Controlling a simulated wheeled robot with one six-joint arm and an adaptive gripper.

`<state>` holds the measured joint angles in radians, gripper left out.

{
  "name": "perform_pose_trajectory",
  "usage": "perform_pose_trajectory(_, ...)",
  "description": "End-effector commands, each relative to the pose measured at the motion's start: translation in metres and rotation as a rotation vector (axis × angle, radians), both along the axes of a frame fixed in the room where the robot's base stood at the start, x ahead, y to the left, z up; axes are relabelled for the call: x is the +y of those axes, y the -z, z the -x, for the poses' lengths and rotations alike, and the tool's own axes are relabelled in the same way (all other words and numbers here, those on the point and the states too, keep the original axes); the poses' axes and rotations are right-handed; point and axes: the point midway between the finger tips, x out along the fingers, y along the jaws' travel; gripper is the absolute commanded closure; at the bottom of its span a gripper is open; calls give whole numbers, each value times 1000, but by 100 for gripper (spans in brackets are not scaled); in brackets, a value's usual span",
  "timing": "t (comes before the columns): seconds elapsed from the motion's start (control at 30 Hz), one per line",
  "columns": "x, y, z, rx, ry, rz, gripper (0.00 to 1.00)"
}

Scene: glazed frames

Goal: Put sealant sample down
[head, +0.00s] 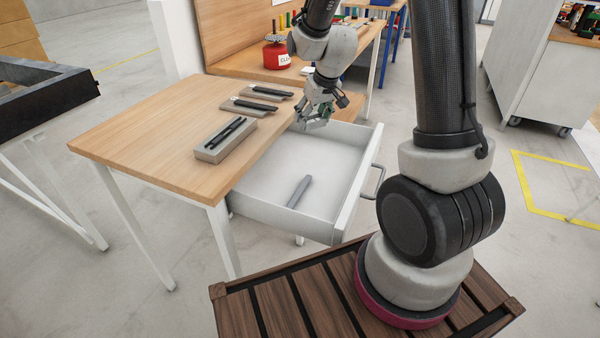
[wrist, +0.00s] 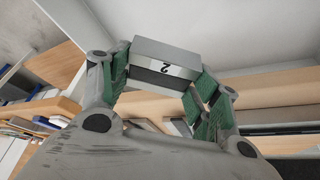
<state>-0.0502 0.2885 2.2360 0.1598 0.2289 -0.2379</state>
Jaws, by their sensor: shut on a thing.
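My gripper (head: 318,112) is over the far end of the open drawer (head: 335,158), close to the table's edge. In the wrist view my gripper (wrist: 160,88) is shut on a small grey block, which I take to be the sealant sample (wrist: 166,57). The block has a white label with a black 2 and sits between the green finger pads. In the head view the block is too small and covered to make out clearly. I cannot tell how high it is above the drawer floor.
The wooden table (head: 150,135) carries a grey tray with dark rods (head: 225,139) and two flat holders (head: 252,106). A red can (head: 277,54) stands behind. Much of the drawer floor is bare.

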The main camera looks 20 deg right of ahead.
Motion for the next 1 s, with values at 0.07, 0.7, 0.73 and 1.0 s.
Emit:
perform_pose_trajectory(0.07, -10, 3, 2, -1, -30, -3, 66)
perform_pose_trajectory(0.7, -46, 33, 5, -1, -620, -1, 66)
perform_pose_trajectory(0.73, -46, 37, 4, 0, -630, -2, 66)
perform_pose_trajectory(1.0, -46, 85, 4, 1, -642, -3, 66)
